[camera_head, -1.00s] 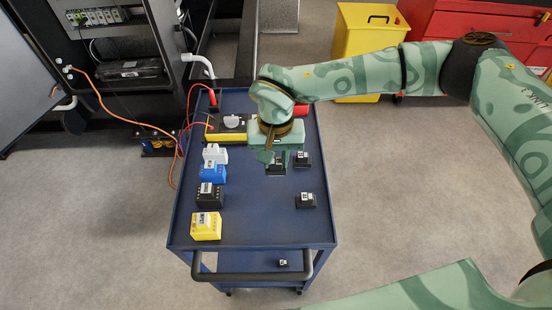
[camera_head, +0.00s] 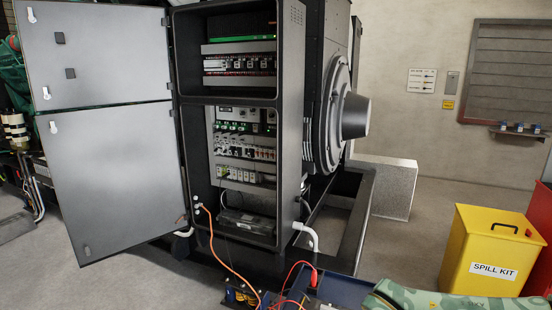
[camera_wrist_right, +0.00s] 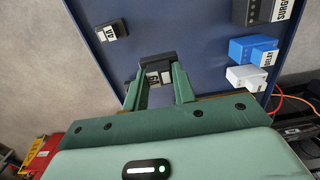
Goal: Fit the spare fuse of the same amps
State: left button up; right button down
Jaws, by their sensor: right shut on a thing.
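My right gripper (camera_wrist_right: 160,84) is in the right wrist view, its two green fingers shut on a small dark fuse block (camera_wrist_right: 156,64) with a white label. The label is upside down and looks like 5A; I cannot be sure. The block is over the blue trolley top; I cannot tell if it touches it. Another dark block (camera_wrist_right: 112,31) with a white label lies to the left on the trolley. In the head view an open cabinet (camera_head: 291,140) shows rows of breakers (camera_head: 240,66) and pale modules (camera_head: 238,174). My left gripper is not in view.
The blue trolley (camera_head: 338,289) stands before the cabinet with red and orange leads. The open grey door (camera_head: 115,170) is at left, a yellow spill kit bin (camera_head: 490,250) at right. Blue (camera_wrist_right: 253,50) and white (camera_wrist_right: 246,77) blocks sit right of my gripper.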

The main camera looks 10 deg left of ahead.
jog(key=shift+s, duration=0.35)
jog(key=s+d+r+n, duration=0.2)
jog(key=s+d+r, duration=0.6)
jog(key=d, duration=0.3)
jog(key=shift+s+d+r, duration=0.25)
jog(key=shift+s+r, duration=0.1)
jog(key=shift+r, duration=0.55)
